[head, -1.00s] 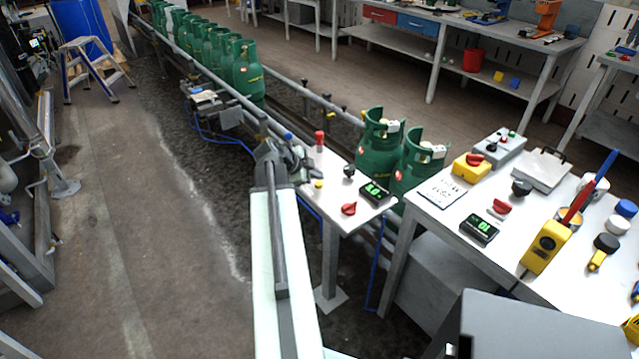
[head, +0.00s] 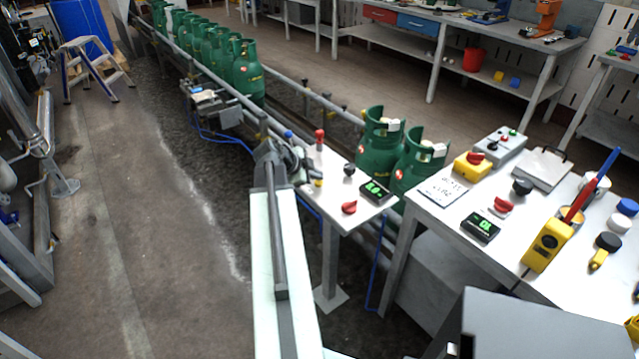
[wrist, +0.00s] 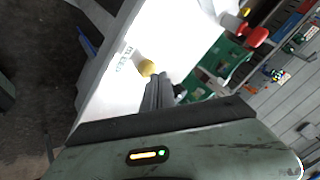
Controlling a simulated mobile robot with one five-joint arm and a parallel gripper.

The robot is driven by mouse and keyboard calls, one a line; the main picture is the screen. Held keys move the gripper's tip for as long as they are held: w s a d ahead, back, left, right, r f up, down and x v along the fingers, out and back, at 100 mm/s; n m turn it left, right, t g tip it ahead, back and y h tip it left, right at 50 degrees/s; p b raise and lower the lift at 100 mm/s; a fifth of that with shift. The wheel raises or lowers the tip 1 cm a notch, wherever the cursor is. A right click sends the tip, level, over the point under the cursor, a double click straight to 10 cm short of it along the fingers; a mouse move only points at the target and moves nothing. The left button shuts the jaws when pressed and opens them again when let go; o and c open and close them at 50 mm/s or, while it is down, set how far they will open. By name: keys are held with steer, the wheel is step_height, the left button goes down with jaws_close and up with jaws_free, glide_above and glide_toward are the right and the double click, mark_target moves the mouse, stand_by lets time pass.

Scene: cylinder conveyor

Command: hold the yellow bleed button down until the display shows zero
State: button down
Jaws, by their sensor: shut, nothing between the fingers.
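The yellow bleed button (head: 319,183) is on the white panel table (head: 333,213). In the wrist view the button (wrist: 146,67) shows as a yellow dome beside printed lettering that reads BLEED. My gripper (head: 313,174) is shut and empty, with its fingertips right by the button. In the wrist view the closed dark fingers (wrist: 160,82) end just beside and below the button in the picture. I cannot tell whether they touch it. The display (head: 376,191) on the same table shows green digits, too small to read surely.
A red knob (head: 349,207), a black knob (head: 349,170) and a red-topped post (head: 319,139) stand on the same table. Green gas cylinders (head: 381,145) stand behind it on the conveyor. A second table (head: 452,225) to the right holds another display (head: 480,227) and several tools.

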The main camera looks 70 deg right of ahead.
mark_target(316, 183)
steer(key=shift+f+b, duration=0.45)
stand_by(0.6)
stand_by(2.8)
steer(key=shift+r+p, duration=0.9)
step_height(316, 183, up, 5)
steer(key=p, duration=0.5)
steer(key=shift+r, duration=0.1)
